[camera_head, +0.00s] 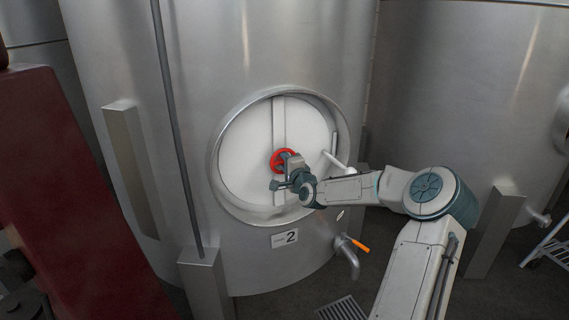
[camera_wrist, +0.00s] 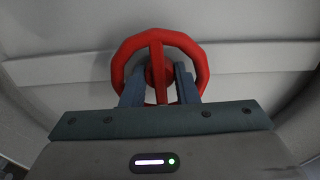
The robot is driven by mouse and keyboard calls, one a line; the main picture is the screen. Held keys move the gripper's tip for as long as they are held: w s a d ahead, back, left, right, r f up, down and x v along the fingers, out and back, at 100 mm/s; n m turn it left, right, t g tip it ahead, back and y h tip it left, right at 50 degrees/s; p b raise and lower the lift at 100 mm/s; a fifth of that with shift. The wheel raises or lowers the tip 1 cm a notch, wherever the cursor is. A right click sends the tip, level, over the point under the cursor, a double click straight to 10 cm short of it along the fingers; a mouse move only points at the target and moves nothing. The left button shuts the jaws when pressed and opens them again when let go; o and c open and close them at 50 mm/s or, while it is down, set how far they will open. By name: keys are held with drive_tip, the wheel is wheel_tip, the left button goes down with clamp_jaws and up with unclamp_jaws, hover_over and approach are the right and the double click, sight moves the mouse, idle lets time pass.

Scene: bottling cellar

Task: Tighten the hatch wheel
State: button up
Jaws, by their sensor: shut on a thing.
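The red hatch wheel (camera_head: 276,163) sits at the middle of the round white hatch door (camera_head: 240,150) on the steel tank. In the wrist view the wheel (camera_wrist: 203,62) fills the upper middle, with a red spoke running up and down through its hub. My gripper (camera_wrist: 158,84) is at the wheel, its two fingers on either side of the hub and spoke, shut on the wheel. In the head view my gripper (camera_head: 286,158) reaches the wheel from the right and hides part of it.
A metal ring (camera_head: 213,160) surrounds the hatch door. Below it are a plate marked 2 (camera_head: 285,238) and a tap with an orange handle (camera_head: 360,245). A dark red object (camera_head: 70,200) stands at the left. A second tank (camera_head: 470,90) stands at the right.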

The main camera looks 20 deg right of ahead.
idle(0.3)
drive_tip(key=o, duration=1)
drive_tip(key=s, duration=1.3)
drive_tip(key=shift+s+a, duration=0.1)
drive_tip(key=shift+s, duration=0.3)
